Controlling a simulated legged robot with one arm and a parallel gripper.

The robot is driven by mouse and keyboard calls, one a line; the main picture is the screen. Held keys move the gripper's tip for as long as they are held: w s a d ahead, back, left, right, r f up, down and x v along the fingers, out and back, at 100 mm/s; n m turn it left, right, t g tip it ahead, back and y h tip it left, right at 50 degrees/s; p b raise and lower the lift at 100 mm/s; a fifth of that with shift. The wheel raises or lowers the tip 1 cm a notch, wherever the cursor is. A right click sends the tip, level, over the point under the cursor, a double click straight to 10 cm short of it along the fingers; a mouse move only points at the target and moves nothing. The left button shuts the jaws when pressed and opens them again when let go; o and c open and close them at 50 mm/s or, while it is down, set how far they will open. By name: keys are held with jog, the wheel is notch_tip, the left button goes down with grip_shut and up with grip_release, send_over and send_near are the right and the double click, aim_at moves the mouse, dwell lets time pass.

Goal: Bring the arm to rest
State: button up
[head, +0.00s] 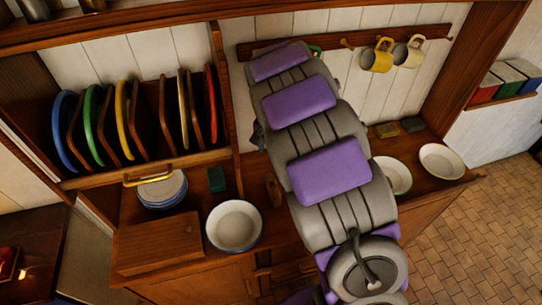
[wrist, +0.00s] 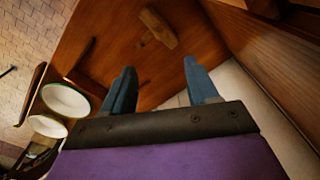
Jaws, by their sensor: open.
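My gripper (wrist: 160,70) shows in the wrist view with its two blue-grey fingers apart and nothing between them. It is over the brown wooden counter (wrist: 105,45), beside the pale wall. My arm (head: 318,130), grey with purple pads, stretches across the middle of the head view toward the back wall. It hides part of the counter and wall. In the head view my gripper is mostly hidden behind the arm.
A plate rack (head: 150,172) with coloured plates stands left. A white bowl (head: 234,226), a plate stack (head: 163,190) and a wooden box (head: 158,243) sit left of my arm. A bowl (head: 440,161) is at right. Mugs (head: 377,56) hang from a rail (head: 290,43).

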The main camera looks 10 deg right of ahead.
jog(key=shift+r, duration=0.4)
jog(key=s+d+r+n+b, duration=0.1)
jog(key=s+r+b, duration=0.1)
jog(key=s, duration=0.6)
jog(key=s+r+n+b, duration=0.1)
jog(key=s+r+b, duration=0.1)
jog(key=s, duration=0.6)
jog(key=s+a+f+n+g+b, duration=0.1)
jog(key=s+f+n+b, duration=0.1)
jog(key=s, duration=0.9)
jog(key=s+a+f+n+g+b, duration=0.1)
jog(key=s+f+n+b, duration=0.1)
jog(key=s, duration=0.9)
jog(key=shift+s+f+b, duration=0.25)
jog(key=shift+b, duration=0.1)
